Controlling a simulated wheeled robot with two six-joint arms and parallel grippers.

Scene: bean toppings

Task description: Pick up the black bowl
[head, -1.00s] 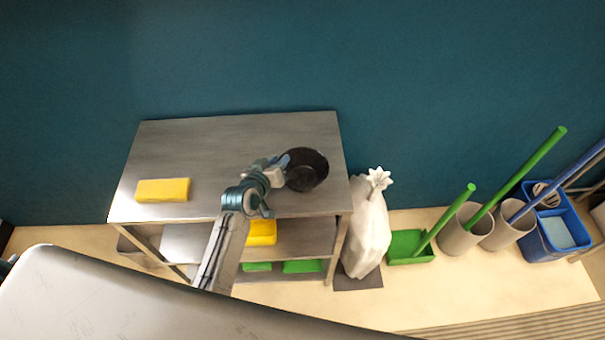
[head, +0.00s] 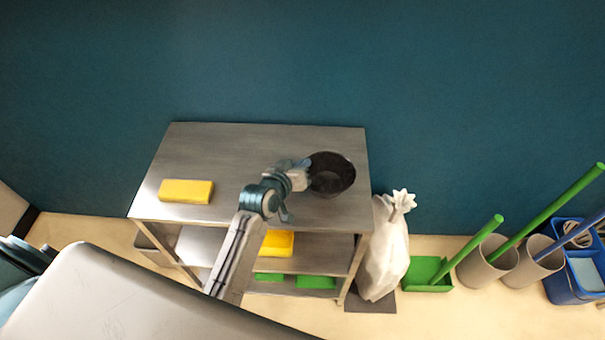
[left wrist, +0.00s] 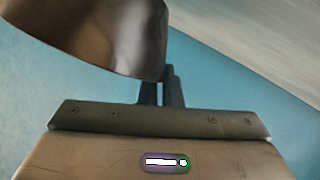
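The black bowl (head: 332,176) is at the right end of the metal table's top (head: 235,150). My left gripper (head: 305,172) is at the bowl's left rim. In the left wrist view the bowl (left wrist: 105,30) fills the upper left, and its edge meets the close-set fingers (left wrist: 163,90), which look shut on the rim. I cannot tell for sure whether the bowl is clear of the top. My right gripper is not in view.
A yellow sponge (head: 186,191) lies on the table's left side. Lower shelves hold a yellow item (head: 278,243) and green items (head: 316,282). Right of the table stand a white bag (head: 384,252), a green dustpan (head: 428,274), grey bins (head: 485,262) and a blue bucket (head: 575,280).

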